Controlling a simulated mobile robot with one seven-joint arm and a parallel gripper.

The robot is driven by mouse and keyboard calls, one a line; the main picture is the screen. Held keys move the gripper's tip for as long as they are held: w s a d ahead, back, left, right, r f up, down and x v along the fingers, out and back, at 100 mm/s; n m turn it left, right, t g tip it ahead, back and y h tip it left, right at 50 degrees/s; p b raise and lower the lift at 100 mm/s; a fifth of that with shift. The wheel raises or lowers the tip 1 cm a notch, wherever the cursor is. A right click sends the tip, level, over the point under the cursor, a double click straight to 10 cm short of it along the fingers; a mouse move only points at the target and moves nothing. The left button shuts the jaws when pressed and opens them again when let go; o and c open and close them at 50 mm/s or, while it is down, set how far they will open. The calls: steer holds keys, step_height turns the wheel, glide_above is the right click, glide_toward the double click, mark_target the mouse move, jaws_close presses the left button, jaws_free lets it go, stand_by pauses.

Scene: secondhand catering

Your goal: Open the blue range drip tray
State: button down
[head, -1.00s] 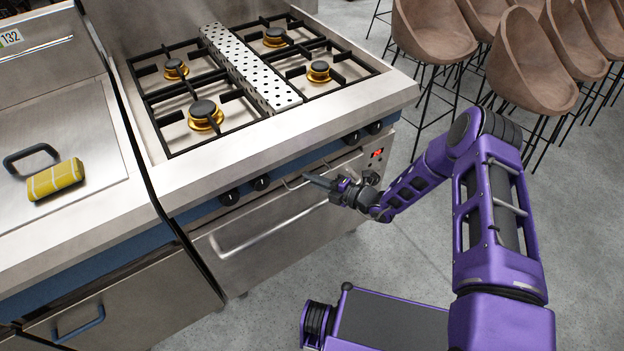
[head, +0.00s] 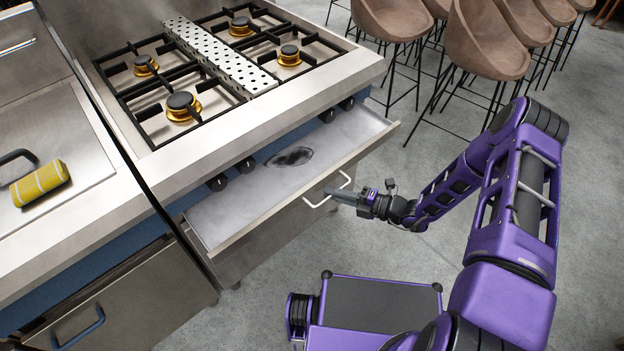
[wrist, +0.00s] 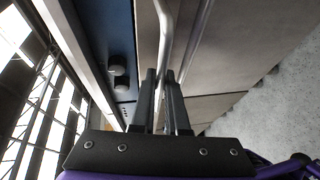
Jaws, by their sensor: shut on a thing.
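The blue range (head: 330,128) stands at the centre of the head view, with its drip tray (head: 232,208) pulled out below the knobs. The tray is a shallow grey metal drawer with a dark stain (head: 290,156) on its floor. A pale bar handle (head: 318,203) is on its front. My gripper (head: 334,192) is at this handle, shut on it. In the wrist view the two dark fingers (wrist: 165,75) stand on either side of the bar handle (wrist: 165,45). The exact finger contact is small in the head view.
The hob has several burners (head: 184,105) and a perforated strip (head: 225,60). Brown chairs (head: 485,45) stand at the back right. Bare floor (head: 400,170) lies in front of the tray.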

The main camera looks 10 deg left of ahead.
steer(key=s+d, duration=0.7)
steer(key=d, duration=0.1)
steer(key=shift+d, duration=0.1)
steer(key=c, duration=0.9)
jaws_free()
steer(key=v, duration=1.7)
steer(key=shift+d+r, duration=0.1)
steer(key=shift+d, duration=0.15)
